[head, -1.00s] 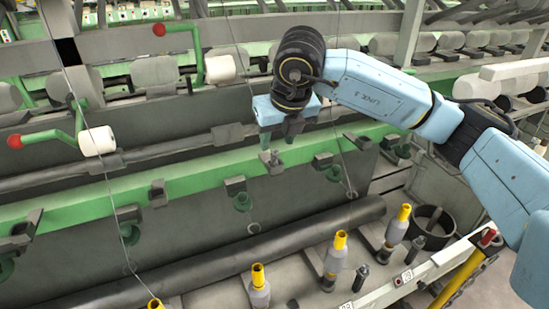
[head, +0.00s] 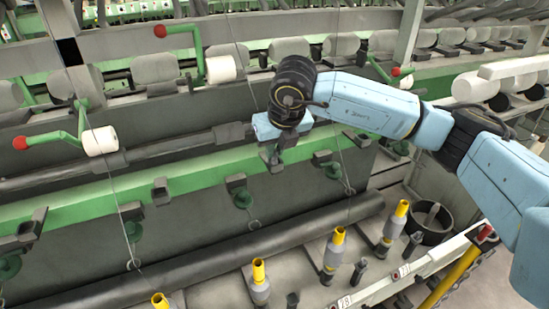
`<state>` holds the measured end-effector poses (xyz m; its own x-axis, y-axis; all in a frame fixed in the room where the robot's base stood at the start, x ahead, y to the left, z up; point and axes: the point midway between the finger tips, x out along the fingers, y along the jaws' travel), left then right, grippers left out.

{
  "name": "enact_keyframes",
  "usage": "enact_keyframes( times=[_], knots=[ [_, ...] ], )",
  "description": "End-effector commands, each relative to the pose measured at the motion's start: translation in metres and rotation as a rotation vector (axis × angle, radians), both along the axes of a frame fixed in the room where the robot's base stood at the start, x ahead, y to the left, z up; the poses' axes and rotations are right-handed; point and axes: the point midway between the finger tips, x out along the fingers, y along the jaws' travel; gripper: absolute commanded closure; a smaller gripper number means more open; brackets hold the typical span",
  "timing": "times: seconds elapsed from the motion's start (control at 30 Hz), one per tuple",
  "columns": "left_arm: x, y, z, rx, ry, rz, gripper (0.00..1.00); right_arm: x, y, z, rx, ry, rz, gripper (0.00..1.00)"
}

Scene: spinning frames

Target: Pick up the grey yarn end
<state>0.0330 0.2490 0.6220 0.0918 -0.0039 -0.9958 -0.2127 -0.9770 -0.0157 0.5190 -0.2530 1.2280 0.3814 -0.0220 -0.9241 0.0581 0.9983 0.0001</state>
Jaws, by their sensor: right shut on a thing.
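My right gripper (head: 273,163) is in the head view, at the end of the blue arm that comes in from the right. It points down in front of the green rail (head: 205,188), and its fingers are closed together. A thin grey yarn (head: 252,95) runs down from the top of the frame to the gripper. Its end at the fingers is too small to make out. Another thin yarn (head: 108,185) hangs at the left, and one more (head: 340,150) hangs right of the gripper. My left gripper is not in view.
Yellow-topped bobbins (head: 333,250) stand in a row along the front. A long dark roller (head: 210,255) lies behind them.

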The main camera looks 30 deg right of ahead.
Motion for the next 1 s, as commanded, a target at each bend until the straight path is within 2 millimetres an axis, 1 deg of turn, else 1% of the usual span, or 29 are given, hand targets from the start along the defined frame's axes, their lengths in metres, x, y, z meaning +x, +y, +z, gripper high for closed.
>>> enact_keyframes(
  times=[0.17,0.27,0.37,0.6,0.7,0.83,1.0],
  knots=[
    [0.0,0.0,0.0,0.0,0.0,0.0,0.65,0.0,0.0,0.001,0.0,-0.001,0.0,0.95],
    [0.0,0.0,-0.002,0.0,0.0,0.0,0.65,0.001,0.0,0.005,0.001,-0.003,0.0,0.95],
    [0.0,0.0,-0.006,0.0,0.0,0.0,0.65,0.001,0.001,0.019,0.002,-0.006,0.0,0.95],
    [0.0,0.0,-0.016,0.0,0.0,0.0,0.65,0.001,0.001,0.068,0.001,-0.006,0.001,0.95],
    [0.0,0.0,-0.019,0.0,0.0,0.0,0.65,0.001,0.001,0.084,0.001,-0.004,0.002,0.95],
    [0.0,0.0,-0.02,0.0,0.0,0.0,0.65,0.0,0.0,0.097,0.001,-0.003,0.0,0.95],
    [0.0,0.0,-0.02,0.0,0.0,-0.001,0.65,0.0,0.0,0.101,0.0,0.0,0.0,0.95]
  ],
)
